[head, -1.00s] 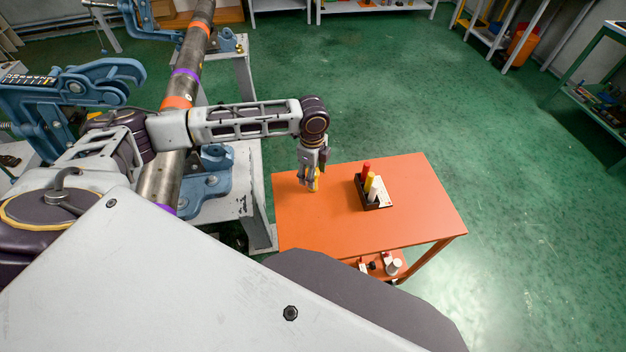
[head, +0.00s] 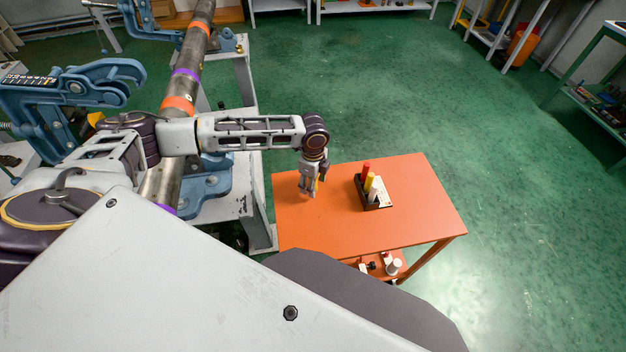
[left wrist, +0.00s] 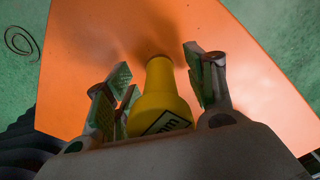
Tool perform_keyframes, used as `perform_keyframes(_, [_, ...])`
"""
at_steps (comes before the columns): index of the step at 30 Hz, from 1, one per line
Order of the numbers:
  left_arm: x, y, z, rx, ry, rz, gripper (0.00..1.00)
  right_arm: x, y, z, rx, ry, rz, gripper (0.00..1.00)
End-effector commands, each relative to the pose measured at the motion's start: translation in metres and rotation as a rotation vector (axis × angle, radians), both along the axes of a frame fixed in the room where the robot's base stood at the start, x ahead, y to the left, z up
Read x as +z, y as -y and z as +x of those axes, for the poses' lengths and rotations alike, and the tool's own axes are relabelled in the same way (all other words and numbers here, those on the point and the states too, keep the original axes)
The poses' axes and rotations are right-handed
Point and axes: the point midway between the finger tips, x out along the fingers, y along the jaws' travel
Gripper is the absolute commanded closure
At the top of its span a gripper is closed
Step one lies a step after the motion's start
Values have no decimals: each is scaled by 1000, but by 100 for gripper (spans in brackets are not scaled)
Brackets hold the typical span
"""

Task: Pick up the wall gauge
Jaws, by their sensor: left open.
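The wall gauge looks to be the yellow bottle-shaped piece (left wrist: 158,98) with a narrower neck and a black-edged label reading "mm" in the left wrist view. My left gripper (left wrist: 160,72) is open, with green-padded fingers on both sides of the yellow piece. Small gaps seem to show; I cannot tell whether any pad touches it. In the head view my left gripper (head: 307,193) points down at the left part of the orange cart top (head: 345,228), and the gauge is hidden there. My right gripper is not in view.
A dark holder (head: 378,205) with a red marker (head: 366,172), a yellow one and a white card stands right of the gripper. A long pipe (head: 165,180) in blue vises lies left of the cart. The cart top's front and right are clear.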

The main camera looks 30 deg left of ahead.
Motion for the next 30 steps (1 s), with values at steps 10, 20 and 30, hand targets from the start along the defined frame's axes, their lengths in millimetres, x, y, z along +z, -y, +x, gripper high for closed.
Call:
perform_keyframes(10, [0,0,0,0,0,0,45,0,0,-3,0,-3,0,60])
perform_keyframes(20, [0,0,0,0,0,0,80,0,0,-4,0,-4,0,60])
perform_keyframes(30, [1,0,0,0,1,-1,99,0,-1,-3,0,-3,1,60])
